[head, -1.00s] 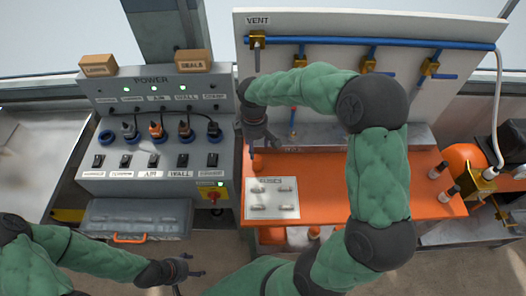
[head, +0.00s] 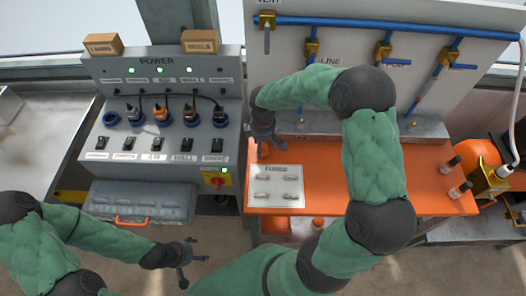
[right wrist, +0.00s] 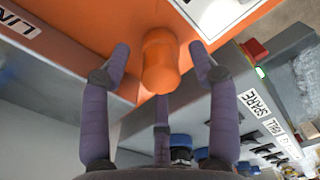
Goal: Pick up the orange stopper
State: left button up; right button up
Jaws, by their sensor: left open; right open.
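The orange stopper (right wrist: 160,62), a rounded plug with a narrower neck, stands on the orange bench top. In the right wrist view it lies between the spread fingers of my right gripper (right wrist: 160,75), which are open and do not appear closed on it. In the head view my right gripper (head: 266,138) is over the back left corner of the orange bench, and its fingers and wrist largely cover the stopper there. My left gripper (head: 188,252) is open and empty, low in front of the grey power console.
A fuse plate (head: 289,197) lies on the orange bench (head: 345,180) close in front of the right gripper. The power console (head: 105,89) with plugs and switches stands at left. A backboard (head: 343,78) with blue pipes and valves rises behind. Two small bottles (head: 452,164) (head: 459,191) stand at right.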

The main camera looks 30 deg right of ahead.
jog(key=shift+f, duration=0.45)
grip_shut()
jog(key=shift+r, duration=0.15)
jog(key=shift+r, duration=0.6)
jog(key=s+a+r+p, duration=0.3)
jog(key=s+a+r, duration=0.2)
jog(key=a+r, duration=0.6)
jog(key=shift+s+a+r, duration=0.15)
jog(key=shift+a+r, duration=0.15)
jog(key=shift+a, duration=0.7)
